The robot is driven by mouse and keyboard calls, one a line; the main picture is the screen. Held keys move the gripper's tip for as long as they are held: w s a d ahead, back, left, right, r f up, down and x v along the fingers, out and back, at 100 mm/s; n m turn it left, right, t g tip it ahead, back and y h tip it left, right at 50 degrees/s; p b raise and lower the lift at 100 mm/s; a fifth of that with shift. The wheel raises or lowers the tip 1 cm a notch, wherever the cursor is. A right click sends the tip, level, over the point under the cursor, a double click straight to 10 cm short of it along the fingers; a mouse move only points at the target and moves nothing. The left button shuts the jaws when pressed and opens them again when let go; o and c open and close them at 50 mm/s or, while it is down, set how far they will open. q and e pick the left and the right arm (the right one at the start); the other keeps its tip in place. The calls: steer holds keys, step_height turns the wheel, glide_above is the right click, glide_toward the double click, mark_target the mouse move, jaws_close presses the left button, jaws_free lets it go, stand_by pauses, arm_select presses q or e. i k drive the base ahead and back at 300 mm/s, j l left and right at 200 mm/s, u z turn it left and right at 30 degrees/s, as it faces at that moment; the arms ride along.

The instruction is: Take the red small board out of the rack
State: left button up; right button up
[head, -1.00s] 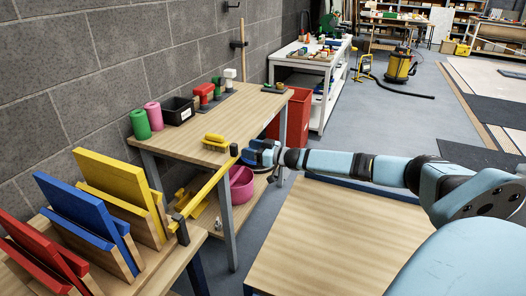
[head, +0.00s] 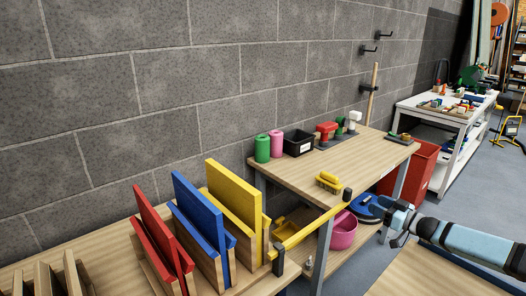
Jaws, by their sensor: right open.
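A wooden rack (head: 207,262) stands on the bench at the lower left in the head view. It holds upright, slightly leaning boards in red, blue and yellow. A taller red board (head: 152,220) stands at the rack's left side. A lower red piece (head: 186,263), which looks like the small board, sits close in front of it; its lower part is hidden by the wood. The blue board (head: 198,212) and yellow board (head: 233,202) stand to the right. My right gripper (head: 367,207) is open and empty, well right of the rack. My left gripper is not in view.
A yellow bar (head: 310,229) with dark ends lies between the rack and my right gripper. A bench behind carries a yellow brush (head: 328,182), a black bin (head: 299,142) and green and pink cylinders. Empty wooden slots (head: 45,280) are at lower left. A block wall stands behind.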

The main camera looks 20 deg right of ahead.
mark_target(163, 238)
steer(key=k+j, duration=0.35)
steer(key=j, duration=0.15)
steer(key=k+j, duration=0.4)
steer(key=j, duration=0.1)
